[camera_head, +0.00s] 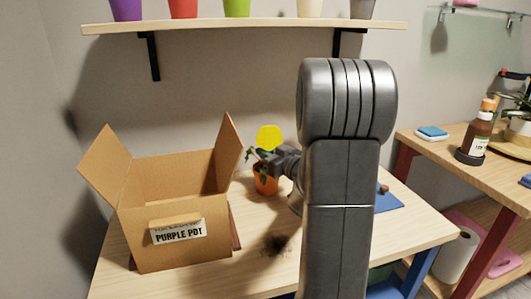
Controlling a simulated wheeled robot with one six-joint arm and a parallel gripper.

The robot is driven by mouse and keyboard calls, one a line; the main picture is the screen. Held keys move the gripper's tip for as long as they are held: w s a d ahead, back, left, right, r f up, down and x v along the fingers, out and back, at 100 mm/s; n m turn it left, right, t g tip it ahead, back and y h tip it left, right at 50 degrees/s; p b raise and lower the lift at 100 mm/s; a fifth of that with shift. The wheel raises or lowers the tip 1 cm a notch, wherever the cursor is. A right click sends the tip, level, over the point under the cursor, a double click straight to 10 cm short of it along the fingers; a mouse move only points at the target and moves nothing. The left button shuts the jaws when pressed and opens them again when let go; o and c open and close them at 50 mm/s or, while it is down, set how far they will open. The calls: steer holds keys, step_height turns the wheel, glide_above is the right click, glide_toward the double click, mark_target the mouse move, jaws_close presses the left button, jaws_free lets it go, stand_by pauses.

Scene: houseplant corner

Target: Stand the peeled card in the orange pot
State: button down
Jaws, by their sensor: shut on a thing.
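The orange pot (265,183) stands on the table right of the cardboard box, with a green leafy plant in it. A yellow many-sided card (269,137) is upright above the pot, among or in front of the leaves. My gripper (267,157) is at the pot's top from the right, shut on the yellow card at its lower edge. The card's lower end is hidden by my gripper and the leaves, so I cannot tell whether it touches the soil. My arm hides part of the table to the right.
An open cardboard box (185,215) labelled "PURPLE POT" stands at left. Dark crumbs (277,243) lie on the table (330,252). A blue mat (389,204) is at right. Several coloured pots stand on the shelf (240,25) above. A side bench (420,148) holds a brown bottle (477,137).

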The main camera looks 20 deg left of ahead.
steer(key=shift+f+b, duration=0.3)
steer(key=shift+f, duration=0.15)
steer(key=c, duration=1.5)
jaws_free()
steer(key=shift+o, duration=0.2)
steer(key=shift+d, duration=0.1)
steer(key=p+v, duration=0.1)
steer(key=v, duration=0.8)
steer(key=shift+s+d, duration=0.2)
steer(key=shift+d, duration=0.15)
steer(key=shift+a, duration=0.1)
steer(key=shift+b+x, duration=0.35)
steer(key=shift+x, duration=2.85)
